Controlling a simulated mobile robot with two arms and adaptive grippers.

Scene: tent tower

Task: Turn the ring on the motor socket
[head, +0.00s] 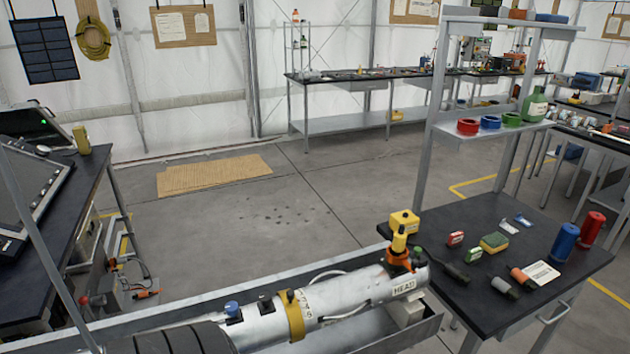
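A silver cylinder (345,298) marked "HEAD" lies in a grey trough at the bottom of the head view. A yellow band (293,317) wraps around its middle. Near its right end, an upright yellow plug-like part (399,241) stands on an orange collar (398,261). A blue cap (231,309) sits further left on the cylinder. I cannot tell for certain which of these parts is the motor socket or its ring. Neither of my grippers is in view.
A dark bench (62,200) stands left. The middle floor is open around a cardboard sheet (213,176).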

